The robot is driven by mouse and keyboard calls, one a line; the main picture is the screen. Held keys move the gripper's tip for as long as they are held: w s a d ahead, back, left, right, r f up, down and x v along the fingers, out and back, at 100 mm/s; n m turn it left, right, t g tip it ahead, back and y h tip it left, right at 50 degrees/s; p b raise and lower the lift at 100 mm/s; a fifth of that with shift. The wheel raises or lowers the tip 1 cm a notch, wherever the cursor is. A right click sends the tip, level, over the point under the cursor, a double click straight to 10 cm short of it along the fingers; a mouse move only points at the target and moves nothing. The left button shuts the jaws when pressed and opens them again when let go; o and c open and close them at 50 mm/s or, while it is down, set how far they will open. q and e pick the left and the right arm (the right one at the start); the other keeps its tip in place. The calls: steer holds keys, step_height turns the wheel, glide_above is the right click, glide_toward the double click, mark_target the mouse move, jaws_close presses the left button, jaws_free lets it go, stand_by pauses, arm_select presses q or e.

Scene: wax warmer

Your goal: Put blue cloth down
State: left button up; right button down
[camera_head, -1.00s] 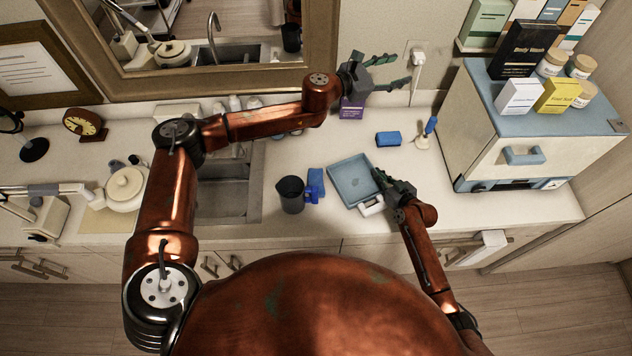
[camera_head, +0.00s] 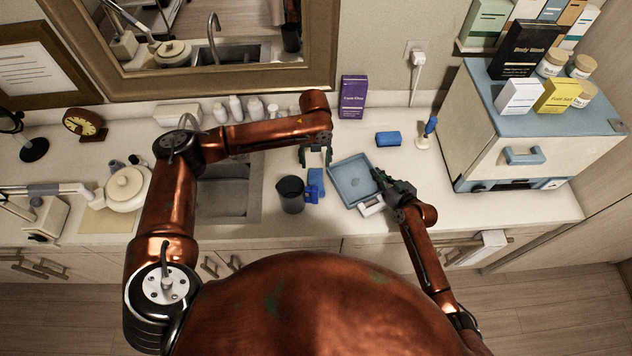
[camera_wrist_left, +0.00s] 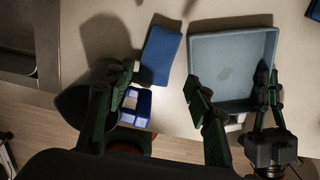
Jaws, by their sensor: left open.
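A blue cloth (camera_head: 315,179), folded flat into a rectangle, lies on the counter left of the light-blue tray (camera_head: 340,166). It also shows in the left wrist view (camera_wrist_left: 160,55). Another blue block-like piece (camera_head: 388,138), which may be a cloth, lies behind the tray to the right. My left gripper (camera_head: 316,156) points down just behind the first cloth. Its fingers (camera_wrist_left: 160,92) are apart with nothing between them. My right gripper (camera_head: 390,183) is at the tray's right edge; whether it grips the edge is unclear.
A dark cup (camera_head: 291,195) and a small blue compartmented holder (camera_wrist_left: 136,104) stand close to the cloth. A purple box (camera_head: 352,97) stands at the wall. A blue-handled tool (camera_head: 430,127) and the white warmer cabinet (camera_head: 530,125) are right. The sink (camera_head: 224,200) is left.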

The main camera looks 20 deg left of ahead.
arm_select(q)
glide_above(316, 179)
steer(key=f, duration=0.6)
steer(key=shift+a+f, duration=0.1)
steer(key=shift+a, duration=0.1)
steer(key=shift+d+f, duration=0.2)
steer(key=shift+f, duration=2.7)
steer(key=shift+c, duration=0.5)
steer(key=c, duration=0.9)
step_height(316, 179, up, 18)
